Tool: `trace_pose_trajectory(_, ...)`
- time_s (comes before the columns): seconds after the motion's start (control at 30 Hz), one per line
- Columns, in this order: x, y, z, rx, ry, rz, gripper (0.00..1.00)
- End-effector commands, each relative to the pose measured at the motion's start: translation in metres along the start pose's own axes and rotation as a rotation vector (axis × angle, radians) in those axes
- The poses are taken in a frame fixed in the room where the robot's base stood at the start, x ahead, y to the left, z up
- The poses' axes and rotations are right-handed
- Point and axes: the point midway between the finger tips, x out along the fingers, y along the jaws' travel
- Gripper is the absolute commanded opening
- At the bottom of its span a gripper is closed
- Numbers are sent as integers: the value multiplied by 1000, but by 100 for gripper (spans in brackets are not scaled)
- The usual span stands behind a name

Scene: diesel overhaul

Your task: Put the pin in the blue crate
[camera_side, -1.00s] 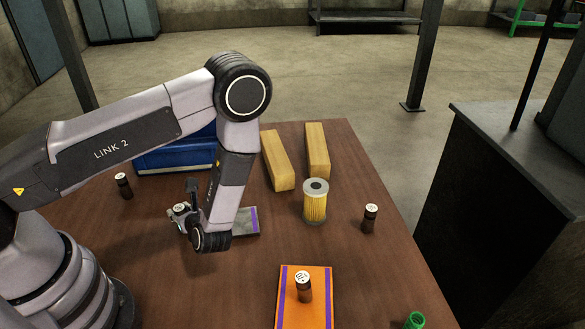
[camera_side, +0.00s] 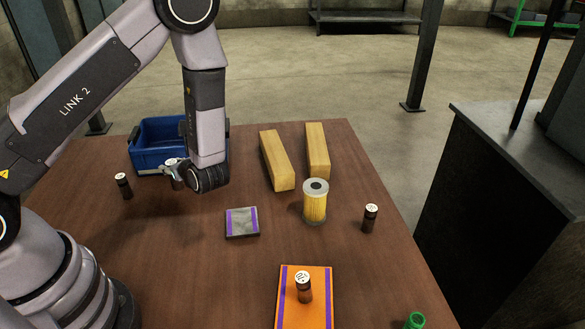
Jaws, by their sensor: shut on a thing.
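The blue crate (camera_side: 150,158) stands open at the back left of the table. My gripper (camera_side: 174,172) is at the crate's front right, above the table and close to the crate's near wall. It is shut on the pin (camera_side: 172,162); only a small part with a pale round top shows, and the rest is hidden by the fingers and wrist. My wrist and forearm cover the crate's right part.
A grey pad (camera_side: 242,223) with purple stripes lies bare mid-table. Dark vials with white caps stand left (camera_side: 123,186), right (camera_side: 370,218) and on an orange mat (camera_side: 320,310). A yellow filter (camera_side: 315,203) and two wooden blocks (camera_side: 277,161) (camera_side: 317,150) stand right of the crate.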

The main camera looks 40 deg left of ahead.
Motion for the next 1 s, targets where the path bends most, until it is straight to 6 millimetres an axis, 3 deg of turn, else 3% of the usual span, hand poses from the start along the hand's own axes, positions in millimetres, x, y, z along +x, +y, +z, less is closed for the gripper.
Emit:
trace_pose_trajectory(0.13, 58, -24, 35, -52, 8, 88, 0)
trace_pose_trajectory(0.3, 117, -31, 78, -82, -6, 161, 0)
trace_pose_trajectory(0.5, 152, -29, 108, -93, -22, 204, 0)
trace_pose_trajectory(0.67, 174, -41, 110, -94, -26, 211, 0)
trace_pose_trajectory(0.93, 230, -90, 101, -95, -25, 210, 0)
trace_pose_trajectory(1.0, 245, -98, 90, -91, -24, 211, 0)
